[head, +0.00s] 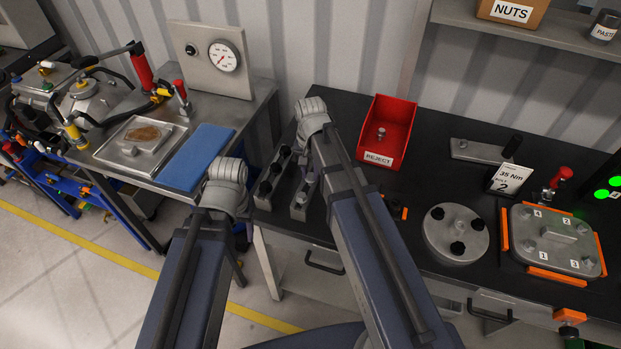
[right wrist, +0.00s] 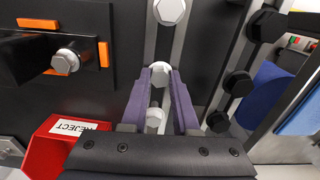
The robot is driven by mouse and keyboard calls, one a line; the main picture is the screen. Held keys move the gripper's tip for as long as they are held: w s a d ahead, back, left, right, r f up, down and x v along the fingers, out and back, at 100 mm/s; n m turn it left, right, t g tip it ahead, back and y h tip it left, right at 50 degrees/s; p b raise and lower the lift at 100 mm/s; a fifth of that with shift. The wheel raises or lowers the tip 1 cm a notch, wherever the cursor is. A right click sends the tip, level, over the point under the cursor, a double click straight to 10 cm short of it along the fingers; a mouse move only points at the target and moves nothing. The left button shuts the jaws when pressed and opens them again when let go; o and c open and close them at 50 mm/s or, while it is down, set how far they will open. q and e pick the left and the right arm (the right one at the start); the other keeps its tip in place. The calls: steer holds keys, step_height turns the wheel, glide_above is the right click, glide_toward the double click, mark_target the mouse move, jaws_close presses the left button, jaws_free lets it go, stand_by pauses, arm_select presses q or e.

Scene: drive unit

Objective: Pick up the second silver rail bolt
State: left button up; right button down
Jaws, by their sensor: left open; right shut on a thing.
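A rail with silver bolts (head: 298,212) lies at the left end of the black bench, partly hidden by my right arm. In the right wrist view one silver bolt (right wrist: 158,76) is between the fingertips of my right gripper (right wrist: 160,72), which is shut on it. Another silver bolt (right wrist: 169,11) stands on the rail ahead of the fingers, and one more (right wrist: 155,119) shows between the fingers closer to the palm. My left gripper (head: 227,172) is open and empty, left of the rails.
A rail with several dark bolts (head: 265,188) lies beside the silver one. The red REJECT bin (head: 394,112) stands to the right with a silver bolt (head: 381,133) in it. A round plate (head: 455,232) and a square cover (head: 553,240) sit further right. A blue mat (head: 198,157) lies left.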

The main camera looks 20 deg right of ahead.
mark_target(310, 175)
stand_by(0.4)
step_height(310, 175, up, 10)
steer(key=p, duration=1)
steer(key=shift+r, duration=0.25)
